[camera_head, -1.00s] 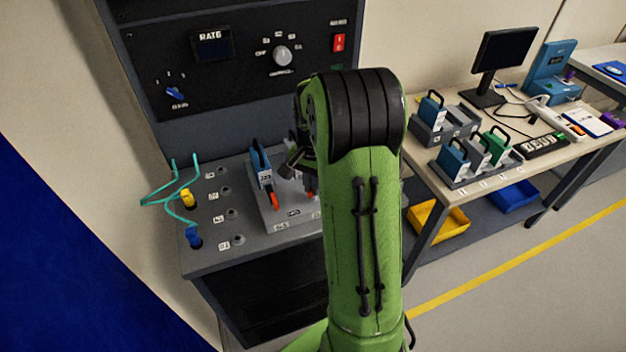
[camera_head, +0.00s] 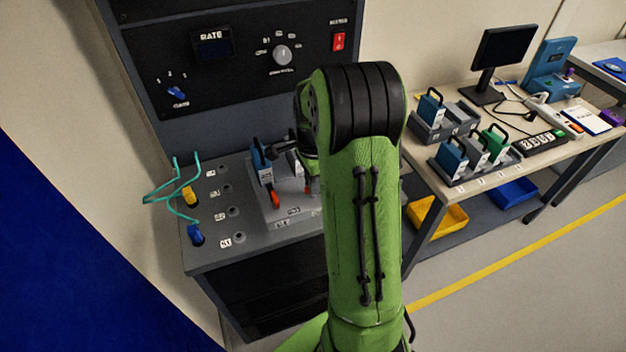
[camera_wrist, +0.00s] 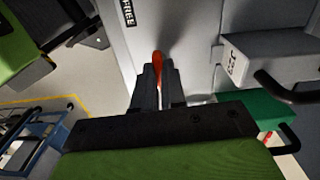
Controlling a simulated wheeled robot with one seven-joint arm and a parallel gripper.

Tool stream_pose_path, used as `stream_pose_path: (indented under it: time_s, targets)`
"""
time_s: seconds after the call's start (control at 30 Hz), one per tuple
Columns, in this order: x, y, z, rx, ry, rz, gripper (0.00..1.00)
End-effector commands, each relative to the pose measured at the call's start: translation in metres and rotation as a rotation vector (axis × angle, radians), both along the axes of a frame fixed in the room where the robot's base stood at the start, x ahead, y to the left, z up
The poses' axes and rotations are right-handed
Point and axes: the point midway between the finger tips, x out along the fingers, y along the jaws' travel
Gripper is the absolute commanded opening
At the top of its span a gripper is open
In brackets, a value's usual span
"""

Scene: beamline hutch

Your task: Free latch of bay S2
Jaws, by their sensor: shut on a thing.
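An orange latch lever (camera_wrist: 158,62) stands against a grey plate marked FREE (camera_wrist: 127,12) in the wrist view. My gripper (camera_wrist: 158,82) is shut on this lever, with a dark finger on each side. In the head view, a blue module with a black handle (camera_head: 262,165) sits in the left bay of the grey bench dock (camera_head: 275,225). An orange-red latch (camera_head: 275,199) is in front of it. A second reddish latch (camera_head: 309,187) shows partly beside my arm. My arm hides the dock's right part and my fingertips there. I cannot read which bay is S2.
A panel with a red switch (camera_head: 339,41) rises behind the dock. Yellow (camera_head: 189,196) and blue plugs (camera_head: 195,234) with teal cables are at left. A table on the right bears module racks (camera_head: 475,170) and a monitor (camera_head: 510,50). A grey module (camera_wrist: 270,60) is close right of my fingers.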

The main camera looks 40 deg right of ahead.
Motion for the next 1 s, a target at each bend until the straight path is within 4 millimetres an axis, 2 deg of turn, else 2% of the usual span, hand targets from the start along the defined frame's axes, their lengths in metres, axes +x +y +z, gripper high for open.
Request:
stream_pose_path:
  time_s: [0.53, 0.57, 0.6, 0.73, 1.0]
  targets:
    - [0.0011, -0.0009, 0.0013, -0.003, -0.005, -0.028, 0.00]
    - [0.0011, -0.0010, 0.0013, -0.003, -0.005, -0.028, 0.12]
    - [0.0010, -0.0009, 0.0013, -0.003, -0.005, -0.027, 0.18]
    - [0.0007, -0.0006, 0.0009, -0.003, -0.003, -0.027, 0.36]
    - [0.0004, -0.0003, 0.0020, -0.001, -0.002, -0.026, 0.36]
